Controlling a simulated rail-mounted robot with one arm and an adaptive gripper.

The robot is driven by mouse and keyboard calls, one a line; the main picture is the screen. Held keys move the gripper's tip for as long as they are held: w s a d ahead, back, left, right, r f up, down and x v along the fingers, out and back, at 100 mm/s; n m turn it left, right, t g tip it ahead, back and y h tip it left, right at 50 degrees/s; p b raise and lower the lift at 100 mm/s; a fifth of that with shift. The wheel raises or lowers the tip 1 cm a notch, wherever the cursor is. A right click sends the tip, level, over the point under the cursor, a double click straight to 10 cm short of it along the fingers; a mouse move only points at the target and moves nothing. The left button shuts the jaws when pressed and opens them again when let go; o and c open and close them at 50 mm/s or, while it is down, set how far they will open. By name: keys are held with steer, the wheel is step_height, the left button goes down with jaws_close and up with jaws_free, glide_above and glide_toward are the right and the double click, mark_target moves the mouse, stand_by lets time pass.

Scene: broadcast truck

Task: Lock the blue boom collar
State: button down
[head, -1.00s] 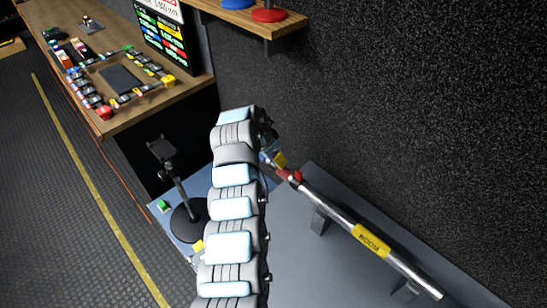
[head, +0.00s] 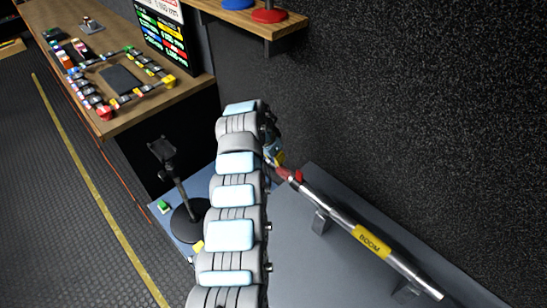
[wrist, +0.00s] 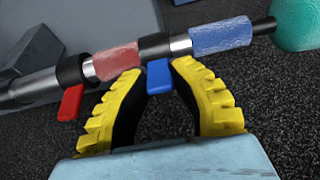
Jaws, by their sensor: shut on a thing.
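The boom (head: 335,212) is a silver pole with a yellow BOOM label, lying at a slant on supports. In the wrist view its thin end carries a red sleeve (wrist: 115,61) and a blue sleeve (wrist: 220,36), with black collars. A blue lever (wrist: 159,77) hangs from the black collar between the sleeves. A red lever (wrist: 70,103) hangs farther left. My gripper (wrist: 157,70) has its yellow ribbed fingers on either side of the blue lever and is shut on it. In the head view my arm mostly hides the gripper and the blue part.
A teal rounded thing (wrist: 297,27) sits at the boom's tip. A black stand with a round base (head: 190,218) is left of my arm. A wooden shelf (head: 288,30) with blue and red discs is above. A cluttered wooden desk (head: 190,92) is at upper left.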

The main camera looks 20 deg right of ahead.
steer(key=shift+d+f+y, duration=0.1)
steer(key=shift+d+y, duration=0.05)
steer(key=shift+y, duration=0.15)
steer(key=shift+f+b, duration=0.15)
steer(key=shift+b, duration=0.2)
steer(key=shift+d+y+b, duration=0.1)
steer(key=shift+y+b, duration=0.2)
steer(key=shift+d+r+g, duration=0.1)
steer(key=shift+r+g, duration=0.1)
steer(key=shift+g, duration=0.1)
steer(key=c, duration=0.9)
jaws_free()
steer(key=shift+d, duration=0.1)
steer(key=shift+r, duration=0.1)
steer(key=shift+r, duration=0.1)
